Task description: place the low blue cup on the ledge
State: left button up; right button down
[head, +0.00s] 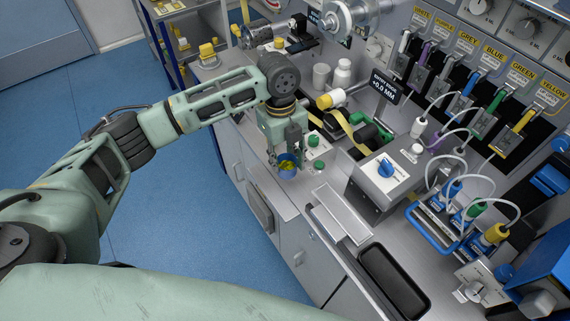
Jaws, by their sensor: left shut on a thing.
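The low blue cup (287,171) is in my left gripper (287,155), near the front edge of the counter. Its mouth faces up, and something yellow-green shows inside it. My left gripper points down and is shut on the cup; the fingers hide part of its rim. A pale flat ledge (272,194) runs along the counter front just below the cup. I cannot tell whether the cup touches the surface. My right gripper is out of view.
Green-topped knobs (316,166) stand right of the cup. A grey box with a blue knob (386,169) and a black tray (392,284) are further right. White containers (342,73) and a yellow-capped roller (326,101) stand behind. Blue floor lies left.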

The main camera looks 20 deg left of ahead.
aim_at(285, 167)
pick_arm(q)
notch_tip(285, 167, down, 3)
jog(key=shift+f+p, duration=0.2)
jog(key=shift+p, duration=0.2)
jog(key=shift+f, duration=0.2)
jog(key=shift+f, duration=0.15)
jog(key=o, duration=0.9)
jog(key=r, duration=0.4)
jog(key=r+b, duration=0.1)
jog(key=r, duration=0.3)
jog(key=w+a+r+b, duration=0.1)
jog(key=r, duration=0.3)
jog(key=shift+r, duration=0.15)
